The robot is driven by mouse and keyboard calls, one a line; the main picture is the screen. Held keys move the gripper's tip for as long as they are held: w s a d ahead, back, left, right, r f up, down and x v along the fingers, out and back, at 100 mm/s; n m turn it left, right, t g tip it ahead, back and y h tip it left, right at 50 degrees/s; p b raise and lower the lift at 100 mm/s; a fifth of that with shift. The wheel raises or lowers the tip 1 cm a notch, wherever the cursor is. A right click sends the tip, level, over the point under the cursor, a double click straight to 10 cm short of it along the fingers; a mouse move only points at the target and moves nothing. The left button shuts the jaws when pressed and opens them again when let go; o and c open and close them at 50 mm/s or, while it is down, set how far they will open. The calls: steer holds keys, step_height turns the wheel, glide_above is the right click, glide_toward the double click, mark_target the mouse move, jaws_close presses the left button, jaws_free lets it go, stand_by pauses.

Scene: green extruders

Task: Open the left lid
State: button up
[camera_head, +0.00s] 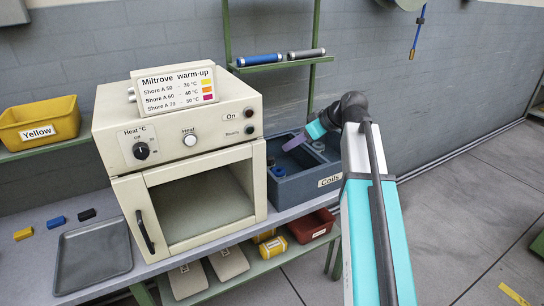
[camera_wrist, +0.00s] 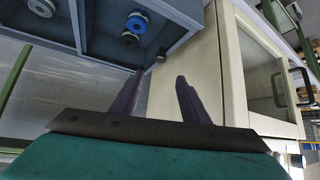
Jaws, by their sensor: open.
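No lid that I can make out for certain shows in either view. My gripper (camera_head: 293,142) is over the left part of the blue-grey Coils box (camera_head: 328,182), just right of the heater oven (camera_head: 180,110). In the wrist view my gripper (camera_wrist: 157,92) has its two dark fingers apart, with nothing between them. The pale oven (camera_wrist: 205,60) side lies beyond the fingers.
A yellow bin (camera_head: 40,122) stands on the left shelf. A dark tray (camera_head: 92,256) and several small blocks lie on the bench. A blue cylinder (camera_head: 260,60) and a grey one lie on the upper shelf. A red bin (camera_head: 311,227) sits below.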

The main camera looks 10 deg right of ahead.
mark_target(270, 157)
steer(key=shift+p+x, duration=1.2)
steer(key=shift+x, duration=5.55)
jaws_close()
